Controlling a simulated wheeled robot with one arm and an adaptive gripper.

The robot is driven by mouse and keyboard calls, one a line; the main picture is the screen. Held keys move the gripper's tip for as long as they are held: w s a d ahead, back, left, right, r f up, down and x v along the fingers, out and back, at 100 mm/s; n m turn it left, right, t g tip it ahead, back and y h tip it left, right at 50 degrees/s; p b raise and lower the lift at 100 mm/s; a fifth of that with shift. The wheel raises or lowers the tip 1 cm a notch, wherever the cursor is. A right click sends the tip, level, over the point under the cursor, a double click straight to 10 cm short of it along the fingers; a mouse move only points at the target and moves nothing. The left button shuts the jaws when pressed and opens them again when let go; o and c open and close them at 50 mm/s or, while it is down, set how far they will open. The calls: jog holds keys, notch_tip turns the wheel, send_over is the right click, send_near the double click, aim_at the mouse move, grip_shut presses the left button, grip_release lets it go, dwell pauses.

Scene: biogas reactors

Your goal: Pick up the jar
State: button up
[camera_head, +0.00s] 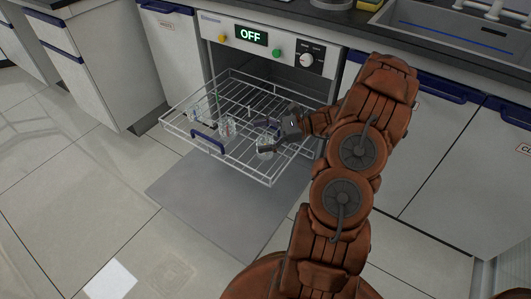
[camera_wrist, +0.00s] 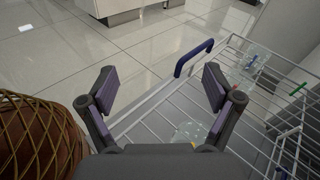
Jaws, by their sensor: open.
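A clear glass jar (camera_head: 265,150) stands on the pulled-out wire rack (camera_head: 176,128), near its front right part. My gripper (camera_head: 263,136) is over the rack at this jar, with its fingers open. Whether the fingers touch the jar cannot be told. In the wrist view the two fingers of my gripper (camera_wrist: 160,90) are spread apart, and a clear jar (camera_wrist: 188,132) shows low by the right finger, partly hidden by the gripper. Another clear jar (camera_head: 227,127) stands further left on the rack, and a further clear vessel (camera_head: 196,110) is near the rack's left side.
The rack extends from an open appliance with a lit OFF display (camera_head: 251,35) and a knob (camera_head: 307,60). A blue handle (camera_head: 208,143) is on the rack's front edge. The opened door (camera_head: 205,205) lies low beneath.

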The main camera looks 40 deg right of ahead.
aim_at(265, 143)
jog(key=d+f+m+t+b, duration=0.1)
jog(key=d+f, duration=0.2)
jog(key=s+d+f+m+t+h+b, duration=0.1)
jog(key=d+f+m+t, duration=0.1)
jog(key=d+f, duration=0.2)
jog(key=d+f+m+t+b, duration=0.2)
jog(key=d+f, duration=0.1)
jog(key=shift+s+d+f+h, duration=0.15)
jog(key=shift+f+h, duration=0.15)
jog(key=shift+h, duration=0.1)
jog(key=shift+f, duration=0.1)
jog(key=shift+b+x, duration=0.5)
jog(key=shift+x, duration=0.65)
jog(key=x, duration=0.1)
jog(key=b+x, duration=0.2)
jog(key=x, duration=0.1)
jog(key=shift+s+r, duration=0.1)
jog(key=shift+r, duration=0.2)
jog(key=shift+x, duration=0.75)
jog(key=shift+r, duration=0.1)
jog(key=c, duration=1.3)
